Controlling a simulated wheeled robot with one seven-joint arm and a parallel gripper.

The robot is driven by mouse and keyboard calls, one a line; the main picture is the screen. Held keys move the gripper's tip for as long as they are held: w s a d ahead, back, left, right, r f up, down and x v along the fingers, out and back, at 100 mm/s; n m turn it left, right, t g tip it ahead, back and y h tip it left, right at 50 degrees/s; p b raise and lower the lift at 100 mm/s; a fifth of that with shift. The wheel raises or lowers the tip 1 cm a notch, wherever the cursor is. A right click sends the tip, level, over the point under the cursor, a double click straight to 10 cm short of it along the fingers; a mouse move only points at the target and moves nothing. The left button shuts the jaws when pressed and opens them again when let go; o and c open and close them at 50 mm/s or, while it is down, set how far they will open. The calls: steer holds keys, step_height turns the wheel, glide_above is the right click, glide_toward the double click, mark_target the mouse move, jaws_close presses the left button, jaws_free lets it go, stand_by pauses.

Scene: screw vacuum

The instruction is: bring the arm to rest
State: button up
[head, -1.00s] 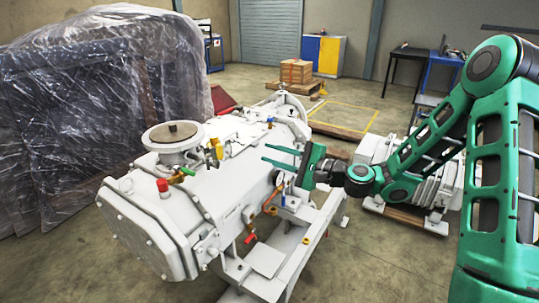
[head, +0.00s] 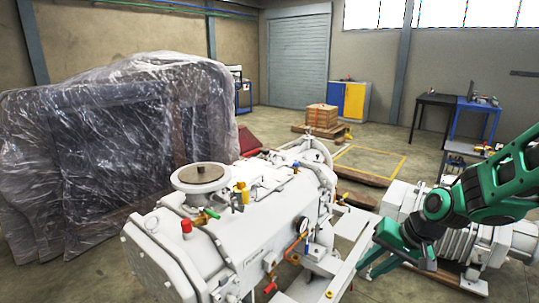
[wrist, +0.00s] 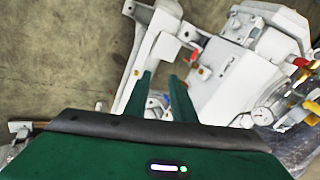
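My gripper (head: 366,270) is at the lower right of the head view, to the right of the white screw vacuum machine (head: 262,230). It points down and left, and the fingers look apart. In the wrist view, two green fingers (wrist: 161,90) stand apart with nothing between them. Parts of the white machine (wrist: 225,85) and its frame lie beyond them. My green arm enters from the right edge and is bent.
A white motor-like unit (head: 470,250) on a pallet stands behind and below my arm. A plastic-wrapped load (head: 120,130) stands at the left. Boxes (head: 322,116) on a pallet, a cabinet (head: 348,101) and tables (head: 472,112) stand at the back. Floor between is mostly open.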

steer(key=s+d+r+g+h, duration=0.1)
steer(key=s+d+r, duration=0.1)
steer(key=s+d, duration=0.3)
steer(key=s+d+r+m+g+h, duration=0.1)
steer(key=s+d, duration=0.4)
steer(key=s, duration=0.6)
steer(key=s+d+r+m+g+h, duration=0.1)
steer(key=s+d+r, duration=0.3)
steer(key=s, duration=0.4)
steer(key=shift+d+g+h, duration=0.3)
steer(key=shift+d+h, duration=0.1)
steer(key=shift+d, duration=0.05)
